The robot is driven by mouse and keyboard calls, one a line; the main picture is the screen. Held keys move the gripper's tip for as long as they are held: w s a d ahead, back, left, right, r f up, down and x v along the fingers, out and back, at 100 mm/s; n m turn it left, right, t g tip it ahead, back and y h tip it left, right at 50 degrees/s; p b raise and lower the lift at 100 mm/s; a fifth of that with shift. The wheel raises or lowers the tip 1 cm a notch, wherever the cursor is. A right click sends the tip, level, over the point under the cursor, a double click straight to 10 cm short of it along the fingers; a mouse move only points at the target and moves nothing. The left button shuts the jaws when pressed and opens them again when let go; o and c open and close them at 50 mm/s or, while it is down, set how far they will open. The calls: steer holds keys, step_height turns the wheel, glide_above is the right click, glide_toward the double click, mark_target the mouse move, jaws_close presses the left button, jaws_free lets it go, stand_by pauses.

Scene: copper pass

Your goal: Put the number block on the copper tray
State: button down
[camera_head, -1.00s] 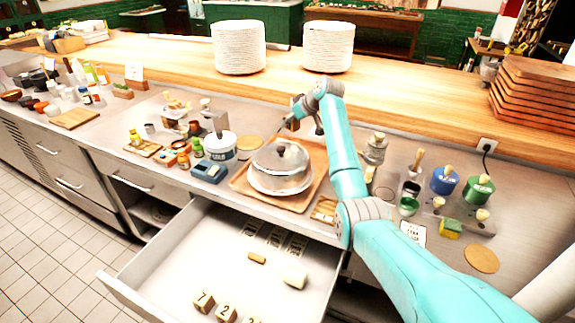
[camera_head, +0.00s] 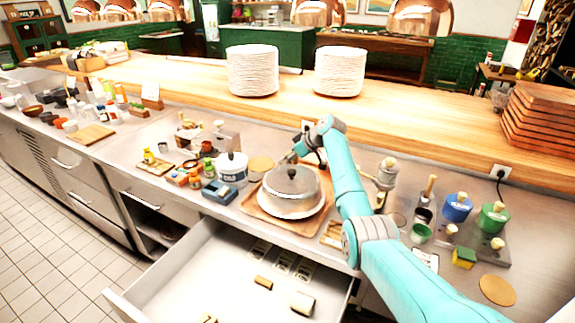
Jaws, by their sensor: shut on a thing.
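A square copper-brown tray (camera_head: 252,207) lies on the steel counter. A white plate (camera_head: 267,211) with a domed metal lid (camera_head: 292,190) stands on it. My gripper (camera_head: 287,158) is just behind the lid, at the back edge of the tray. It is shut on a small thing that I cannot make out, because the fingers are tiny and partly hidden. A number block (camera_head: 209,319) shows only its top at the bottom edge, in the open drawer (camera_head: 180,275). Other number blocks are out of view.
A white pot (camera_head: 231,168), a blue box (camera_head: 219,192) and small jars stand left of the tray. Blue and green pots (camera_head: 494,217) stand at the right. Plate stacks (camera_head: 252,70) are on the wooden shelf. The drawer juts out in front.

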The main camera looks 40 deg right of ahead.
steer(key=shift+f, duration=1.25)
steer(key=shift+f, duration=0.1)
steer(key=c, duration=0.7)
jaws_free()
steer(key=shift+s+d+r, duration=0.1)
steer(key=shift+s+r, duration=0.05)
steer(key=shift+r, duration=0.15)
steer(key=v, duration=1.1)
steer(key=shift+s+r, duration=0.2)
steer(key=shift+w, duration=0.1)
